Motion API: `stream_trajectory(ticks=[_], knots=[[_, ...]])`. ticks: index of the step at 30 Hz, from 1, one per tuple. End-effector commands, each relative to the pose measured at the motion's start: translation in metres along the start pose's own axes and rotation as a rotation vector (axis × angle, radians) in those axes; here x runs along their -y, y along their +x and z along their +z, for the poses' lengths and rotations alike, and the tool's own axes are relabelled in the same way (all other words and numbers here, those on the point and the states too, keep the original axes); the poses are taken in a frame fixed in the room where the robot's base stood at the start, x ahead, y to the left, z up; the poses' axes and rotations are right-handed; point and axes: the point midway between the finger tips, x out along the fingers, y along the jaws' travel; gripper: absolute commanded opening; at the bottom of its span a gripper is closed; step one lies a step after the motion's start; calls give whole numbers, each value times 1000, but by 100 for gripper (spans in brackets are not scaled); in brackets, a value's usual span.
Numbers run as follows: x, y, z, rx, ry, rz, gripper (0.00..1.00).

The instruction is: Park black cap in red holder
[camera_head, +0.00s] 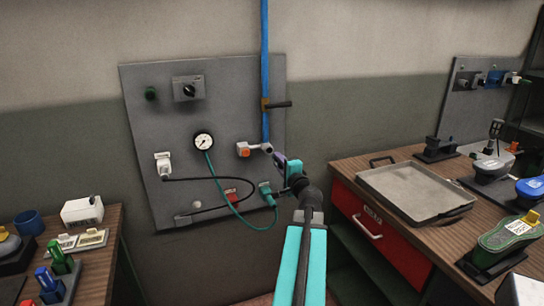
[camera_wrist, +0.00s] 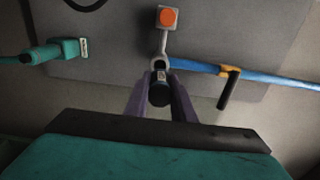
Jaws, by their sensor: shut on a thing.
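My gripper (camera_head: 281,162) is in front of the grey wall panel, just right of a pipe fitting (camera_head: 266,147). In the wrist view, its purple fingers (camera_wrist: 160,84) are shut on the black cap (camera_wrist: 159,94), a short dark cylinder between them. The cap lines up with the ring-like end of the fitting (camera_wrist: 161,62); I cannot tell whether they touch. The cap is hidden by the fingers in the head view. The red holder (camera_head: 231,196) is low on the panel, below and left of my gripper, partly crossed by hoses.
A blue pipe (camera_head: 264,60) with a black lever (camera_head: 280,104) runs down to the fitting. An orange-ended part (camera_head: 243,149) sits beside it. A teal connector (camera_head: 267,193), its hose and a black cable hang below. A workbench with a grey tray (camera_head: 415,190) stands right.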

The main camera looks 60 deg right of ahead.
Motion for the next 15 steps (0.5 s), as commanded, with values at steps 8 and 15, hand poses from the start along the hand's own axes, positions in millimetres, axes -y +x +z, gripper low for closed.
stream_trajectory(ticks=[8,15], knots=[[0,0,0,0,0,0,0],[-10,0,6,1,0,0,0]])
